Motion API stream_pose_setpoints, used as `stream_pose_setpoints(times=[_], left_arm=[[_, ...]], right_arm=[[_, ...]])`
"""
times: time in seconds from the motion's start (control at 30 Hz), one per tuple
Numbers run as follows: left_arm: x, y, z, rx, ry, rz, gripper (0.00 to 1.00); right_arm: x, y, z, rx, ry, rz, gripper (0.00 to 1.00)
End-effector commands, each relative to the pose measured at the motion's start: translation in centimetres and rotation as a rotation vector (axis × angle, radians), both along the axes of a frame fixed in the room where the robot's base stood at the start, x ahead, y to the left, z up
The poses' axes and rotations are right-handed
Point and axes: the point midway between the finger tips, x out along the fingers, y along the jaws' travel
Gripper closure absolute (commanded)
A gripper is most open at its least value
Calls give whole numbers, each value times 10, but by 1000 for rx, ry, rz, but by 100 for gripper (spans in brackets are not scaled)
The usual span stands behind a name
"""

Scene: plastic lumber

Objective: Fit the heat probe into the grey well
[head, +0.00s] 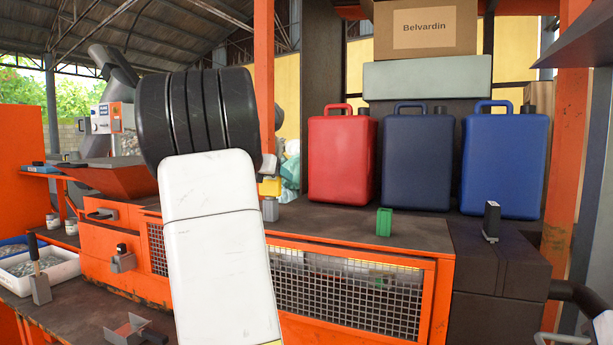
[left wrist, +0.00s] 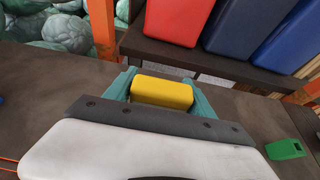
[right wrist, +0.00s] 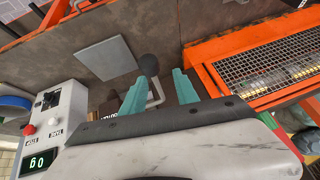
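A yellow block-shaped piece, which I take to be the heat probe's grip (left wrist: 162,93), sits between the teal fingers of my left gripper (left wrist: 160,88), which are closed against its sides. In the head view the yellow piece (head: 270,187) shows just right of my black wrist, above the bench top. A small grey block (head: 270,210), possibly the grey well, shows directly under it. I cannot tell whether the probe is inside it or only above it; the probe's lower end is hidden. My right gripper (right wrist: 166,82) is open and empty, its teal fingers apart.
A small green block (head: 384,221) stands on the bench to the right. Red (head: 342,155) and blue (head: 504,160) jugs stand behind. A black-topped piece (head: 491,220) stands at the right. A control box (right wrist: 48,125) and mesh guard (right wrist: 275,65) flank my right gripper.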

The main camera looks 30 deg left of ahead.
Motion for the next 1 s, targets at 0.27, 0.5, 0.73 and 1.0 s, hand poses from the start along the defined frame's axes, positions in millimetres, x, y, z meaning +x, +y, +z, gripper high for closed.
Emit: stream_pose_setpoints(times=[0.27,0.5,0.73,1.0], left_arm=[[0,0,0,0,0,0,17],[-10,-1,6,2,-2,1,17],[-46,-5,20,1,-2,2,17],[-71,-8,29,1,0,0,17]], right_arm=[[0,0,0,0,0,0,64],[0,0,0,0,0,0,64],[0,0,0,0,0,0,64],[0,0,0,0,0,0,64]])
